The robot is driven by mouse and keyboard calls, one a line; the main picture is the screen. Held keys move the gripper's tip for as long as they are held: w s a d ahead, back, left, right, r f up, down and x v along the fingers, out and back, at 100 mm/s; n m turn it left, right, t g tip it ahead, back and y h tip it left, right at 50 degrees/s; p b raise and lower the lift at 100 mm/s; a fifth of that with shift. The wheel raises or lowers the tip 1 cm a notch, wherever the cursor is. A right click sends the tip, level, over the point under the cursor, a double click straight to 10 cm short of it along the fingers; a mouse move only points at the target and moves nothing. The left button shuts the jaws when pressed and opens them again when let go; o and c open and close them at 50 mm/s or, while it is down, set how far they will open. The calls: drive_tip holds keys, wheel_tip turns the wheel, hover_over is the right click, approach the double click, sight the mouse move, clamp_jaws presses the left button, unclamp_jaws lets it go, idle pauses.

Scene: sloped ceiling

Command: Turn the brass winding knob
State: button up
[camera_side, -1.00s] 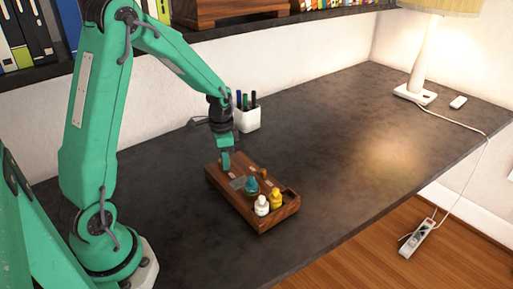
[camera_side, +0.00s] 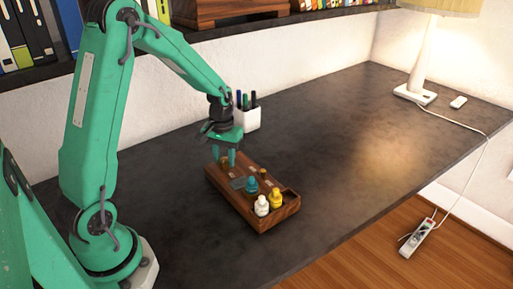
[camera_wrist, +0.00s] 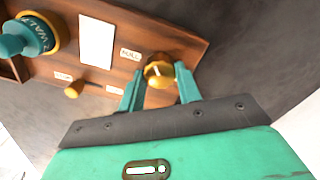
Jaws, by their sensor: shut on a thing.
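The brass winding knob (camera_wrist: 159,72) is a round gold knob with a pale line across its face, at the end of a wooden box (camera_wrist: 190,50). My gripper (camera_wrist: 158,76) has one green finger on each side of the knob and is shut on it. In the side view, my gripper (camera_side: 224,157) points down at the far left end of the wooden box (camera_side: 273,222), and its fingers hide the knob there.
A smaller brass piece (camera_wrist: 74,90) sits on the box. A pen cup (camera_side: 248,121) stands behind. The desk's right side is mostly clear.

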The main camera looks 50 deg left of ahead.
sight(224, 159)
drive_tip(key=n, duration=0.9)
drive_tip(key=shift+n, duration=0.3)
idle(0.3)
drive_tip(key=o, duration=1)
drive_tip(key=shift+r, duration=3.9)
